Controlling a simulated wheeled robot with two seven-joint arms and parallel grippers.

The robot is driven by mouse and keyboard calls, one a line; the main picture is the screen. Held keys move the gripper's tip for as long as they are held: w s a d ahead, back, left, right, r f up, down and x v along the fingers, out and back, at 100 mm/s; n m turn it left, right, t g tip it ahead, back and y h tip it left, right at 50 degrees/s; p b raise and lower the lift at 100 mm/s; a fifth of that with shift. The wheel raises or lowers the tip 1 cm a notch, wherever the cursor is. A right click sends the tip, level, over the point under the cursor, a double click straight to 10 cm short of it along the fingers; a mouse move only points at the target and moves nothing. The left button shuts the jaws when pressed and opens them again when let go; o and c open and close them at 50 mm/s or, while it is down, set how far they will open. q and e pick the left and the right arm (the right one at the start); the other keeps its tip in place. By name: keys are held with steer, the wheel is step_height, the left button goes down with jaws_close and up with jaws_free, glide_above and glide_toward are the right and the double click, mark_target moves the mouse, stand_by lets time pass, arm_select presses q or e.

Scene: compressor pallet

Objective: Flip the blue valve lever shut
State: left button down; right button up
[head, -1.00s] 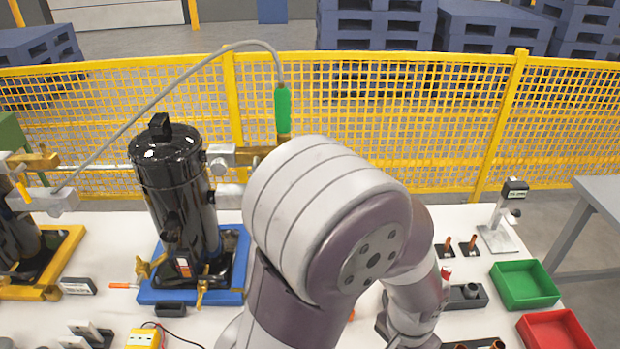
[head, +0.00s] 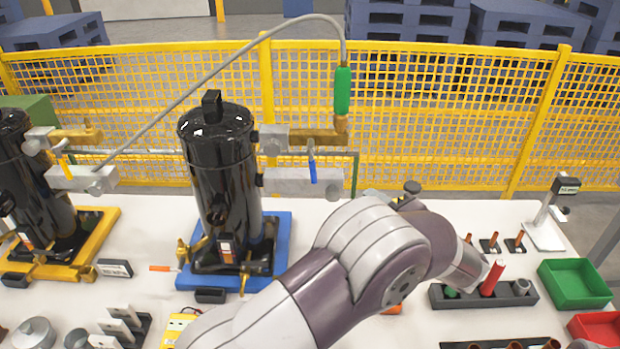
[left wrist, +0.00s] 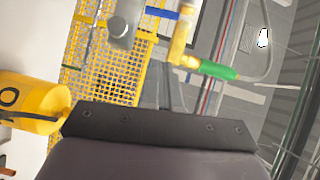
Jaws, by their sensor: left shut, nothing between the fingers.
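The blue valve lever (head: 312,168) stands nearly upright in front of the grey block (head: 290,181) to the right of the black compressor (head: 224,165). Above it runs a brass pipe (head: 310,137) ending at a green hose grip (head: 343,91). In the left wrist view a blue bar, probably the lever (left wrist: 162,13), shows beside the brass fitting (left wrist: 182,35) and the green grip (left wrist: 218,70). My left gripper (left wrist: 172,88) is shut and empty, apart from the lever. In the head view my left arm hides its fingers. My right gripper is not in view.
A yellow mesh fence (head: 430,130) stands behind the table. A yellow cylinder (left wrist: 30,103) is close at the left of the wrist view. A dark tray with a red cylinder (head: 492,278), a green bin (head: 575,284) and a red bin (head: 597,328) are at the right.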

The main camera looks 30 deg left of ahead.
arm_select(q)
glide_toward(315, 171)
steer(key=w+d+x, duration=0.1)
steer(key=x, duration=0.6)
steer(key=shift+a, duration=0.1)
steer(key=p, duration=0.1)
steer(key=a+m+p, duration=0.1)
steer(key=p, duration=0.1)
steer(key=shift+s+a+f+t+y, duration=0.1)
steer(key=shift+s+t+y, duration=0.2)
steer(key=shift+s, duration=0.05)
steer(key=shift+f, duration=0.1)
